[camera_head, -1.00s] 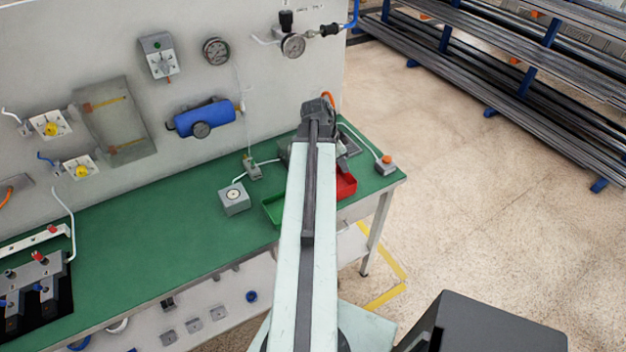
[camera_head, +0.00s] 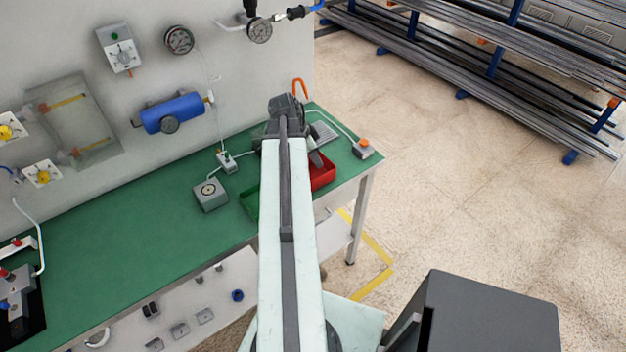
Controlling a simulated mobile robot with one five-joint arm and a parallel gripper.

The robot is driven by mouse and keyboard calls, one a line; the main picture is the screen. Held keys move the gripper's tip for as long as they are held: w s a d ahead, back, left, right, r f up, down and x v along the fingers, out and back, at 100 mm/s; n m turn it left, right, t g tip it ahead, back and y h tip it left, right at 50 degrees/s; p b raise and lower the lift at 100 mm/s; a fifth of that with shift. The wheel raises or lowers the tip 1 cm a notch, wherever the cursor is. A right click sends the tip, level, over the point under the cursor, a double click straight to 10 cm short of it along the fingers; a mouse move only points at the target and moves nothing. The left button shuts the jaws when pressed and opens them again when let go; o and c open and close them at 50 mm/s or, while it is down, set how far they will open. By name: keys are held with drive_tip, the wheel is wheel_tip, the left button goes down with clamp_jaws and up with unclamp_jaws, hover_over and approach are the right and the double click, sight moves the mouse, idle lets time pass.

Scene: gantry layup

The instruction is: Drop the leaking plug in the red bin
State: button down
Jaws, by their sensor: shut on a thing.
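The red bin (camera_head: 323,177) stands at the right end of the green bench, partly behind my arm. My gripper (camera_head: 315,160) is mostly hidden by my own arm; a grey part of it seems to show just right of the arm, over or beside the red bin. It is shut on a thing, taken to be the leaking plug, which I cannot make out. How high it is above the bin cannot be told.
A green bin (camera_head: 250,203) stands left of my arm. A grey box with a dial (camera_head: 210,195) and a box with an orange button (camera_head: 364,149) stand on the bench (camera_head: 130,225). A blue cylinder (camera_head: 172,113) hangs on the wall.

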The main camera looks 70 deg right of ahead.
drive_tip(key=shift+f, duration=0.7)
drive_tip(key=shift+r, duration=0.1)
drive_tip(key=c, duration=1.3)
unclamp_jaws()
drive_tip(key=p+v, duration=0.7)
drive_tip(key=shift+w+a+r, duration=0.1)
drive_tip(key=shift+r, duration=0.25)
